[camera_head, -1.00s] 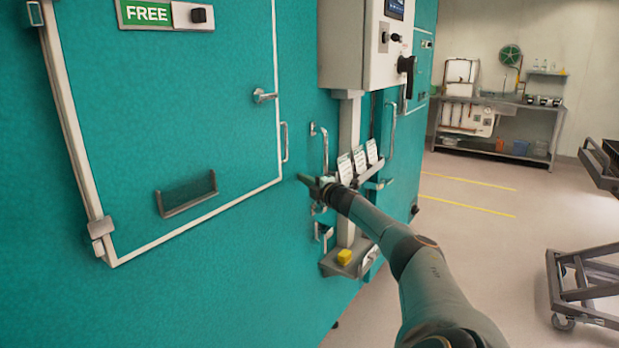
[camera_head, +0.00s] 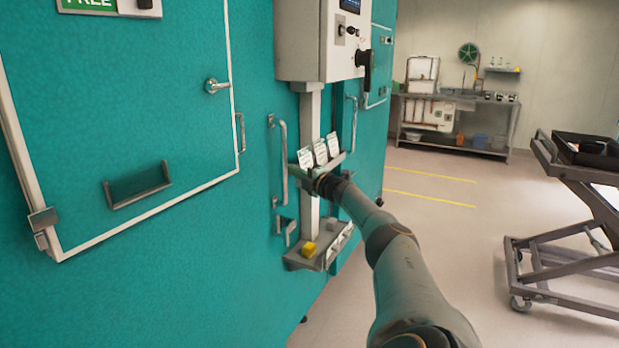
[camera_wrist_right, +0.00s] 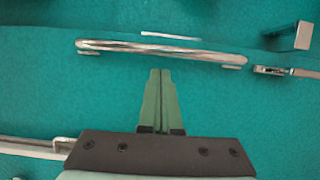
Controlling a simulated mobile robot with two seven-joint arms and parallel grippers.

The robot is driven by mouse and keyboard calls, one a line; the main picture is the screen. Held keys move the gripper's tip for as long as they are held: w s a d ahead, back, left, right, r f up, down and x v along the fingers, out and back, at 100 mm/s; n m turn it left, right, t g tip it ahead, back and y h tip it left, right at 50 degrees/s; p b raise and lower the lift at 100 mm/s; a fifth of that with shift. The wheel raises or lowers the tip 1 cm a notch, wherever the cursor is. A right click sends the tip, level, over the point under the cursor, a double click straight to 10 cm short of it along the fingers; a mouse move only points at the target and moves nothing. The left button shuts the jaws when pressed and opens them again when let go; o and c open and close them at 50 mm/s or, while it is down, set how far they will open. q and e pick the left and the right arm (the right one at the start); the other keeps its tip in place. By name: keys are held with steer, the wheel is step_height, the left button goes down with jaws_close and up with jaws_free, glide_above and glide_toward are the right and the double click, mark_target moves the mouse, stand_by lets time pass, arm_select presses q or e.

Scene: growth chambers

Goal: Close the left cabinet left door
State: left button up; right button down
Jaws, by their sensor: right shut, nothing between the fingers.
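The teal left cabinet front (camera_head: 190,240) fills the left of the head view. A white-edged panel (camera_head: 150,110) with a lever handle sits in it and looks flush. A vertical bar handle (camera_head: 283,162) is at its right part. My right gripper (camera_head: 314,176) is just right of this handle, in front of the grey post, partly hidden by the wrist. In the right wrist view the shut, empty fingers (camera_wrist_right: 160,72) point at teal surface, and a metal bar handle (camera_wrist_right: 162,50) lies just beyond the tips. Contact cannot be told. My left gripper is out of view.
A control box (camera_head: 310,40) hangs on the post, with white cards (camera_head: 320,152) and a small shelf holding a yellow block (camera_head: 309,249) below. A cart (camera_head: 570,230) stands at right, a steel bench (camera_head: 460,145) at the back. The floor between is clear.

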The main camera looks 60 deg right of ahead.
steer(key=s+d+b, duration=0.2)
steer(key=s+b, duration=0.1)
steer(key=shift+s+d+b, duration=0.1)
steer(key=shift+d+b, duration=0.1)
steer(key=shift+b, duration=0.15)
steer(key=shift+r, duration=0.1)
